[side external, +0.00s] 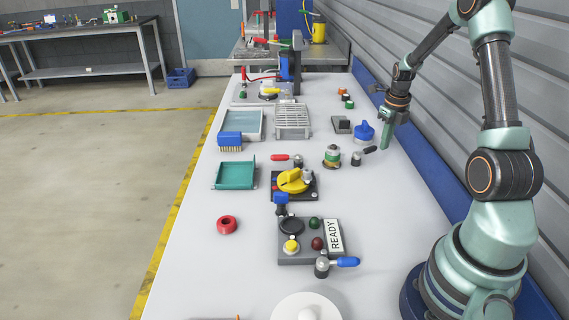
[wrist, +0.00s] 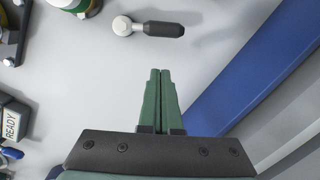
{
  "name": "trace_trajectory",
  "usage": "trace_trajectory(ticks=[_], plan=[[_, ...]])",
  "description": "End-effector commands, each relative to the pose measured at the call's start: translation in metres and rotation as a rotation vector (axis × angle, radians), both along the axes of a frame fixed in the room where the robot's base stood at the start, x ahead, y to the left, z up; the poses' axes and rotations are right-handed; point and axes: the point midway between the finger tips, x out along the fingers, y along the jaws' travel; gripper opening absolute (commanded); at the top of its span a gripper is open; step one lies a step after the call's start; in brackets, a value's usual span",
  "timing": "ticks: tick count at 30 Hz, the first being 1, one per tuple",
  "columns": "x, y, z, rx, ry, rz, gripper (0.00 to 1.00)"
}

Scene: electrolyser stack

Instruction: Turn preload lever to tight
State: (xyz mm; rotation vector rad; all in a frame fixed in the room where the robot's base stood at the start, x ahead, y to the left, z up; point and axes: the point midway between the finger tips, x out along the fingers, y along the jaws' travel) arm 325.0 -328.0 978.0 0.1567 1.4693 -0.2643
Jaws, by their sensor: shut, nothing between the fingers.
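A small lever with a silver pivot and a black handle (side external: 370,150) stands on the white table near my gripper. It also shows at the top of the wrist view (wrist: 163,29), with its handle pointing right. My gripper (side external: 385,147) is shut and empty, with green fingers pointing down, just right of the handle in the side view. In the wrist view my fingertips (wrist: 160,71) are apart from the handle. A red-handled lever (side external: 281,157) and a blue-handled lever (side external: 347,262) also stand on the table. I see no label telling which is the preload lever.
A green-banded cylinder (side external: 332,156) stands left of the black lever, and a blue-topped knob (side external: 364,132) is behind it. A yellow knob (side external: 293,181) and a READY panel (side external: 336,235) are nearer the camera. A blue rail (side external: 425,175) edges the table's right side.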

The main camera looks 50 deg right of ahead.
Motion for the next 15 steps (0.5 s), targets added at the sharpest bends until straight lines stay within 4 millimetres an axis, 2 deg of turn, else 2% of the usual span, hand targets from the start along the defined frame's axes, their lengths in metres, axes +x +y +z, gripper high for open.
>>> trace_trajectory(ticks=[1, 7, 15], plan=[[0.004, 0.0, -0.008, 0.001, 0.001, 0.001, 0.0], [0.024, -0.006, -0.019, 0.001, -0.003, 0.001, 0.0], [0.033, -0.009, -0.025, 0.001, -0.004, 0.001, 0.0]])
